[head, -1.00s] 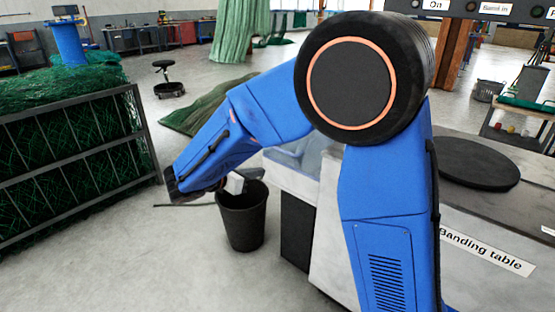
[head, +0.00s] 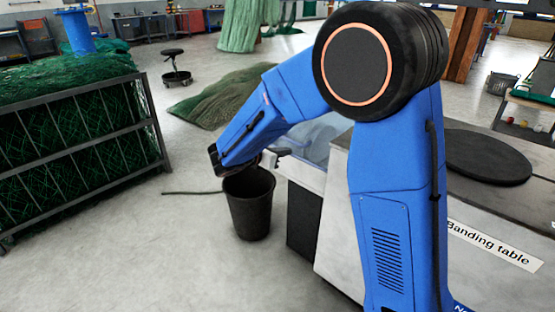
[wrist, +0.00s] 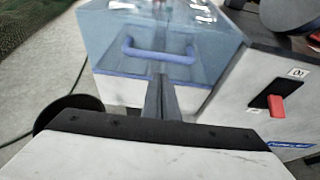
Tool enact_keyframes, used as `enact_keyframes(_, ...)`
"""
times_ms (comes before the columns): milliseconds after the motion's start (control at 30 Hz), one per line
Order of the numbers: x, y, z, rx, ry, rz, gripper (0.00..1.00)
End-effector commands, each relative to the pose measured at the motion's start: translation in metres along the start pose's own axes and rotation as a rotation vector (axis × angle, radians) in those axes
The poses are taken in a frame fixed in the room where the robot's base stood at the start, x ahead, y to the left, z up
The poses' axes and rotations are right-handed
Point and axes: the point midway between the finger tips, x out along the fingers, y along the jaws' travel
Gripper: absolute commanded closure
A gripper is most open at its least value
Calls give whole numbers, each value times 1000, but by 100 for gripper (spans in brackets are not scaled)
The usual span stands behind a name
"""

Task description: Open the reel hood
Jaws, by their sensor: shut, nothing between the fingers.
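The reel hood (wrist: 205,60) is a clear, bluish box-shaped cover in the wrist view, with a blue bar handle (wrist: 158,55) across its front. It looks closed on the pale housing. In the head view the hood (head: 318,138) shows partly behind my arm. My gripper (wrist: 161,80) is shut and empty. Its fingertips show just below the handle in the picture, pointing toward the hood front. I cannot tell whether they touch it. In the head view my gripper (head: 282,153) is small beside the hood's left end.
A black bin (head: 249,205) stands on the floor below my gripper. The banding table (head: 495,245) is at right, with a dark round disc (head: 487,157) on top. A red switch (wrist: 276,106) is on the panel right of the hood.

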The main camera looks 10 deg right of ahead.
Motion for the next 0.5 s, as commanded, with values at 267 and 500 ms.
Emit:
enact_keyframes(267, 4, 0, 13, -1, 0, -1, 100)
enact_keyframes(500, 4, 0, 13, -1, 0, 0, 100)
